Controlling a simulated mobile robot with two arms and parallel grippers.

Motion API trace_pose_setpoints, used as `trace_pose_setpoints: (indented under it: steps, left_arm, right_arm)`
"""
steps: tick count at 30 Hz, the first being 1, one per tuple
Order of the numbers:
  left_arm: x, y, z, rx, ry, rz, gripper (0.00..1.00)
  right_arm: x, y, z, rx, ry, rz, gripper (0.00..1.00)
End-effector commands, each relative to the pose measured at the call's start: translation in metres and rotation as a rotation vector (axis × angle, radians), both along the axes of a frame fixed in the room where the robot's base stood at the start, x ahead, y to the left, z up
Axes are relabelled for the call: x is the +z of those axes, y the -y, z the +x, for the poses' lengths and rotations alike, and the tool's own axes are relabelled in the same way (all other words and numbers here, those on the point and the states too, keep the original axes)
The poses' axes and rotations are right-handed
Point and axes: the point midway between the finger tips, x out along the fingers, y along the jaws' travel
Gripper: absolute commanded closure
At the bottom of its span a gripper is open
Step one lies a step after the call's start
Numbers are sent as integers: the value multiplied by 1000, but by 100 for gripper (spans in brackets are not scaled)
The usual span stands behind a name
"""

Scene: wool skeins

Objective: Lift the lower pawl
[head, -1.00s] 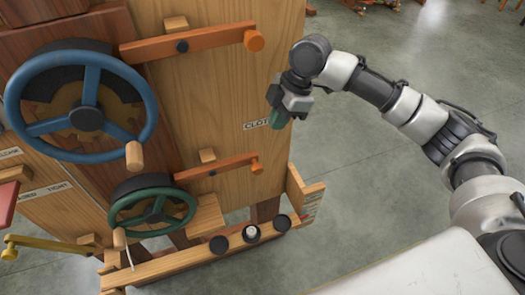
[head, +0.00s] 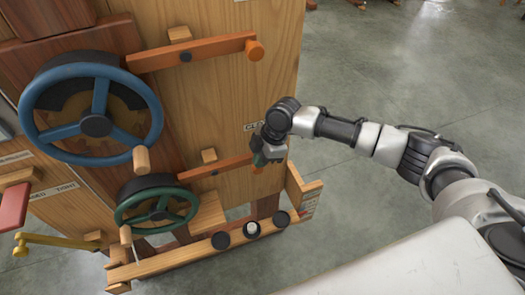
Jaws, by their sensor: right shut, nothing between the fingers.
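The lower pawl (head: 216,168) is an orange-red wooden bar on the front of the wooden machine, sloping slightly up to the right. A dark pivot sits on it near a small wooden block. My right gripper (head: 259,160) is at the pawl's right end, shut and empty, and covers most of the knob there. I cannot tell whether it touches the pawl. The similar upper pawl (head: 215,51) has an orange knob at its right end. My left gripper is not in view.
A blue handwheel (head: 95,125) and a smaller green handwheel (head: 157,210) are on the left. A low wooden rail (head: 185,258) with dark round pieces runs along the bottom. A yellow lever (head: 55,241) stands at far left. The floor to the right is open.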

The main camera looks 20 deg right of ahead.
Motion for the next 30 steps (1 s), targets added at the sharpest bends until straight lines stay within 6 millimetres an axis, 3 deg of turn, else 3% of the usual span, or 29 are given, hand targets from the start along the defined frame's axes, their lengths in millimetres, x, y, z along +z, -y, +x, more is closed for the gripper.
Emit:
trace_pose_setpoints:
  steps: [23, 30]
  left_arm:
    - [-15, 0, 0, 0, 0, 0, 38]
    - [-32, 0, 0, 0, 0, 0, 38]
  right_arm:
    - [-12, 3, 0, -1, -3, 78, 100]
    - [-25, 6, 0, -2, -8, 152, 100]
